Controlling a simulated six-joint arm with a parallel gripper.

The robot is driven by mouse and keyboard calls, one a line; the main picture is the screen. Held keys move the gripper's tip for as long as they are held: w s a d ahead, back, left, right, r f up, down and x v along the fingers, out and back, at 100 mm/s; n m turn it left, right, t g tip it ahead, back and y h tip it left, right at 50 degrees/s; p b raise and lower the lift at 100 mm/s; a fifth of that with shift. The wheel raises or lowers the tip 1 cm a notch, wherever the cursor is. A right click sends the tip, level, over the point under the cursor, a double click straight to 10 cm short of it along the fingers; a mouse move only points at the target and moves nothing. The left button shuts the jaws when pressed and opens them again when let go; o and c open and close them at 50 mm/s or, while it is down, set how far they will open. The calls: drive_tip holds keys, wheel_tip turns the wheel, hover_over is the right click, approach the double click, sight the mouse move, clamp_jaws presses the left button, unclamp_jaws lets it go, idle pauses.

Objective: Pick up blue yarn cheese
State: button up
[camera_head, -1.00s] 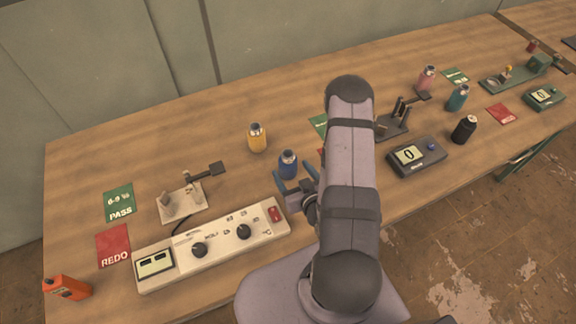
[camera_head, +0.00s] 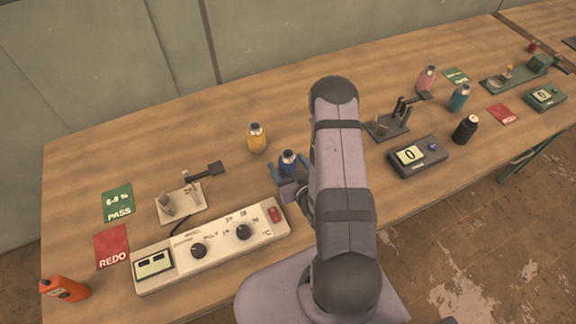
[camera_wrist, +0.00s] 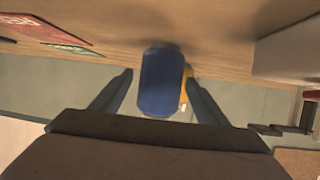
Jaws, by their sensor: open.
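The blue yarn cheese (camera_head: 288,160) is a small blue cylinder with a pale metal top, upright on the table in the head view. In the wrist view the blue yarn cheese (camera_wrist: 160,82) is between the two fingers, with a gap on either side. My gripper (camera_head: 287,168) is open, its fingers around the near side of the blue cylinder. Its lower part is hidden by the gripper in the head view. In the wrist view my gripper (camera_wrist: 160,80) shows both fingers apart and not touching it.
A yellow yarn cheese (camera_head: 256,138) stands just behind and left. A white control box (camera_head: 212,246) with knobs lies in front, and a white stand (camera_head: 183,203) is at the left. A grey display box (camera_head: 418,157) and black bottle (camera_head: 465,128) are to the right.

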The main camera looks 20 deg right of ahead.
sight(288, 149)
drive_tip(key=shift+c, duration=0.6)
drive_tip(key=c, duration=1.1)
drive_tip(key=shift+o, duration=0.2)
drive_tip(key=shift+r, duration=0.25)
wheel_tip(288, 149, up, 8)
drive_tip(key=shift+f, duration=0.1)
drive_tip(key=shift+r+p, duration=0.9)
drive_tip(key=shift+p, duration=0.25)
drive_tip(key=shift+f, duration=0.1)
